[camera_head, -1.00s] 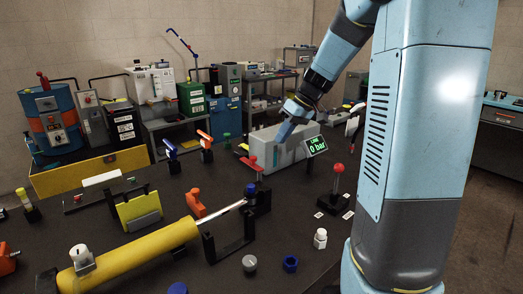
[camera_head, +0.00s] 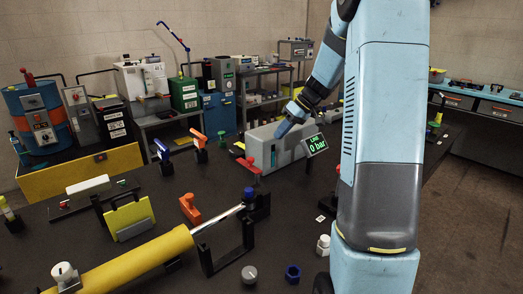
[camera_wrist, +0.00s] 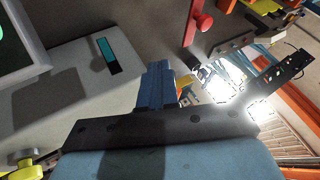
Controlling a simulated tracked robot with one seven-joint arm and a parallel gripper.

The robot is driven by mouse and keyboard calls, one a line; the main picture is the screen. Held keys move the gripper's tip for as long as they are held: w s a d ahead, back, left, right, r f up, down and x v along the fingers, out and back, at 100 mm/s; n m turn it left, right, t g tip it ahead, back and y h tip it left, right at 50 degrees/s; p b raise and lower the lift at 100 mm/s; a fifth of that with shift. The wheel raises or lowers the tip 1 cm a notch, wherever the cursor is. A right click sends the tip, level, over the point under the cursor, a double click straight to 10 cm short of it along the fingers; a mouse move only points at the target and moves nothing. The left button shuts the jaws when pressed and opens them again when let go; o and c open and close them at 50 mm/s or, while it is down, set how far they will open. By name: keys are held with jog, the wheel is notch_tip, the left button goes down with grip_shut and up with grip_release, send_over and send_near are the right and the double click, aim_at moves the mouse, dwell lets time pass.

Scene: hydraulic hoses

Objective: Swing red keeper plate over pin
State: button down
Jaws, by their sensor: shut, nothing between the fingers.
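A red plate-like piece with an upright knob (camera_head: 249,165) stands left of the grey box in the head view. A red bar with a round knob, seemingly the same piece, shows at the top of the wrist view (camera_wrist: 197,28). A blue-topped pin (camera_head: 249,193) sits in the black bracket at the rod end of the yellow cylinder (camera_head: 140,262). My gripper (camera_head: 281,134) is shut and empty, in front of the grey box, right of the red piece and apart from it. Its blue fingers show together in the wrist view (camera_wrist: 157,85).
The grey box (camera_head: 275,148) with a "0 bar" display (camera_head: 315,145) stands close to my gripper. My arm hides part of the right side.

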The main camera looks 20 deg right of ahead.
aim_at(248, 162)
jog(key=a+f, duration=0.7)
jog(key=a, duration=0.2)
jog(key=shift+a+f, duration=0.2)
jog(key=shift+f, duration=0.2)
